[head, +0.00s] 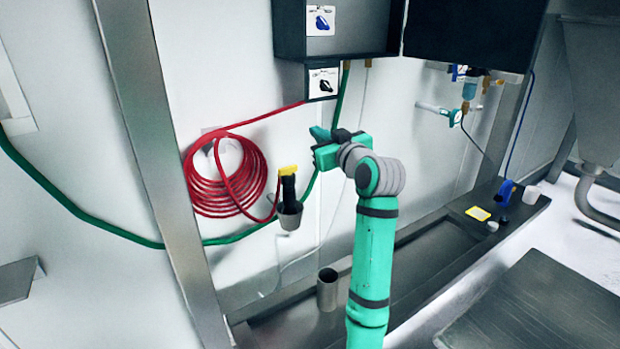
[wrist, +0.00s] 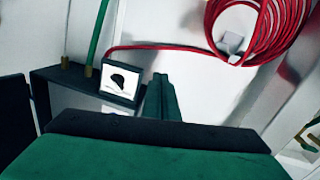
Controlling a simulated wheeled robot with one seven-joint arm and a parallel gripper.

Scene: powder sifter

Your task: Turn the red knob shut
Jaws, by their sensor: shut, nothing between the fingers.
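No red-coloured knob shows clearly in either view. A black knob on a white plate (head: 323,86) sits on the small dark box under the wall cabinet, where the red hose (head: 228,172) ends. This black knob also shows in the wrist view (wrist: 126,79), left of my fingers. A second knob, blue and dark, sits on a white plate (head: 320,21) on the cabinet above. My gripper (head: 318,133) is shut and empty, below the black knob in the head view. Its closed green fingers also show in the wrist view (wrist: 161,98), apart from the knob.
The dark wall cabinet (head: 345,45) hangs above my gripper, with its door open to the right. A black nozzle with a yellow top (head: 288,184) rests in a grey holder at left. A metal cup (head: 327,290) stands on the bench below. Green hoses run down the wall.

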